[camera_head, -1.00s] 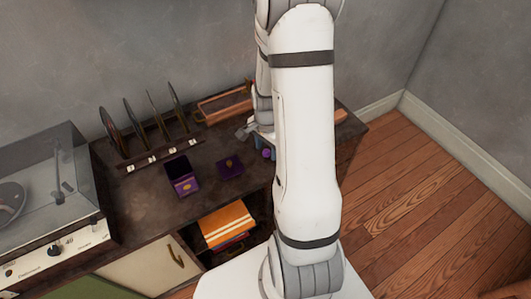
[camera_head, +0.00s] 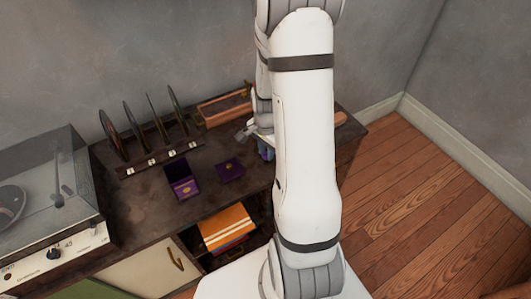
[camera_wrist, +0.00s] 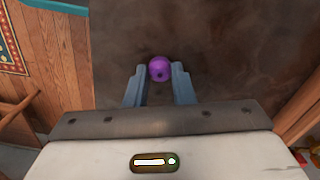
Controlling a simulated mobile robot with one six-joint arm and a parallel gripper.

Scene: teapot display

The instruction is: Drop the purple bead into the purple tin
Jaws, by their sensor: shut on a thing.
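The purple bead (camera_wrist: 159,69) sits between the blue-grey fingertips of my gripper (camera_wrist: 159,75) in the wrist view, which are shut on it. In the head view my gripper (camera_head: 264,150) is low over the dark cabinet top, partly hidden behind my white arm. The bead shows there only as a small purple patch, and I cannot tell whether it touches the top. The purple tin (camera_head: 185,193) stands open on the cabinet top, left of my gripper, with a gold mark on it. A flat purple piece with a gold mark, seemingly its lid (camera_head: 230,169), lies between them.
A rack (camera_head: 160,157) with several upright discs stands behind the tin. A record player (camera_head: 50,215) is at the left. A reddish open box (camera_head: 222,108) is behind my gripper. Orange striped cloth (camera_head: 228,228) lies in the shelf below. The top between tin and lid is clear.

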